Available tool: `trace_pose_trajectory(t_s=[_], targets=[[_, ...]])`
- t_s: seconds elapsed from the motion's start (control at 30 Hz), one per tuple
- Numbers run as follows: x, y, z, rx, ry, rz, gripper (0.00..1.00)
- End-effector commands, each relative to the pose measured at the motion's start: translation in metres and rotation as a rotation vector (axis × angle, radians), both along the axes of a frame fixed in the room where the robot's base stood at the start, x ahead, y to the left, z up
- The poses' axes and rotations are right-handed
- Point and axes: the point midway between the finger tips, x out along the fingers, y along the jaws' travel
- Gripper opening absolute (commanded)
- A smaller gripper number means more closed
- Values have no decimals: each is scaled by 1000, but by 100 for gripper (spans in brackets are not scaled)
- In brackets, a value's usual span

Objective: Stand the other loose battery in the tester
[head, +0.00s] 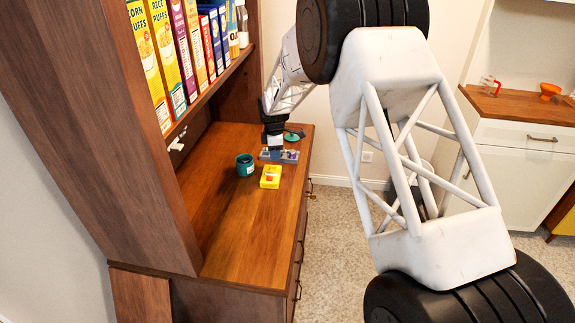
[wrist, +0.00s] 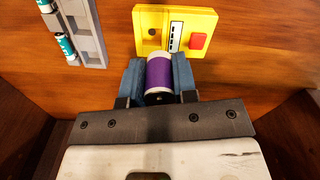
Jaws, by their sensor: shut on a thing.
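My gripper (wrist: 158,82) is shut on a purple battery (wrist: 160,72) with a white end, held between its two blue fingers. The yellow tester (wrist: 205,20) lies just beyond the battery in the wrist view. It has a red button (wrist: 198,41), a striped label and a small dark round spot at its left. Whether the battery touches the tester I cannot tell. In the head view the tester (head: 270,182) is on the wooden counter, in front of my gripper (head: 276,152); the held battery cannot be made out there.
A grey tray (wrist: 91,45) with teal batteries (wrist: 65,46) lies left of the tester in the wrist view. In the head view a teal cup (head: 245,165) stands left of the tester, and a green item (head: 293,135) lies behind. The near counter (head: 235,235) is clear. Cereal boxes (head: 167,50) fill the shelf.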

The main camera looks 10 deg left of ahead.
Motion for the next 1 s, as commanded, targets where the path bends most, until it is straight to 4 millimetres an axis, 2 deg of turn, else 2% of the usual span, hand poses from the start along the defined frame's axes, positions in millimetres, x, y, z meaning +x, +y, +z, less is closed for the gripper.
trace_pose_trajectory(t_s=[0.1,0.2,0.67,1.0], targets=[[8,12,3,0,0,1,3],[10,15,5,0,1,0,3],[11,15,4,0,0,1,3],[11,15,-10,0,1,1,3]])
